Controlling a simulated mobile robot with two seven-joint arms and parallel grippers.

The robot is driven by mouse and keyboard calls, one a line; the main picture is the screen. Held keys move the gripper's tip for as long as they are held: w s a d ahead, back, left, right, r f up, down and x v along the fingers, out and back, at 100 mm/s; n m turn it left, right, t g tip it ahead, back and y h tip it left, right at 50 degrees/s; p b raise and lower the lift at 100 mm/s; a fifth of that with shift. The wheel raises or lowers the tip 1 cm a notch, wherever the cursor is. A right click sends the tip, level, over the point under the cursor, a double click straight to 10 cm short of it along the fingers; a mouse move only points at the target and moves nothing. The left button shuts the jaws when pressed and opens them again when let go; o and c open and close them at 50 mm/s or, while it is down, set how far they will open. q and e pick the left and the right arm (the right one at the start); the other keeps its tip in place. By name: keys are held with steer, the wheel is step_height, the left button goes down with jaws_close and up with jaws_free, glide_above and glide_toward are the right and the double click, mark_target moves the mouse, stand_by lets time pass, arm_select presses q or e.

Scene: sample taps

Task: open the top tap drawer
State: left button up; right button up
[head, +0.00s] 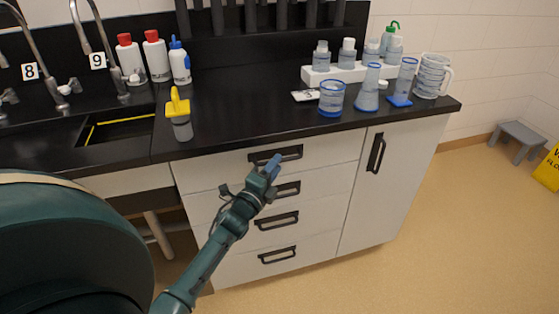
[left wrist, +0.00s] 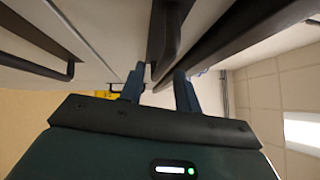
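The top drawer (head: 222,164) is a white front just under the black worktop, and it sits shut. Its black bar handle (head: 289,152) is partly covered by my left gripper (head: 272,166). In the left wrist view my left gripper (left wrist: 160,88) has its two fingers spread apart. The dark handle (left wrist: 168,38) shows just beyond and between the fingertips. Whether the fingers touch it I cannot tell. My right gripper is not in view.
Lower drawers with black handles (head: 277,255) and a cupboard door with an upright handle (head: 376,153) are shut. Bottles and beakers stand on the worktop (head: 240,105).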

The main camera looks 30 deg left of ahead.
arm_select(q)
steer(key=shift+w+a+r, duration=0.1)
steer(key=shift+w+r, duration=0.1)
steer(key=shift+w, duration=1.35)
jaws_close()
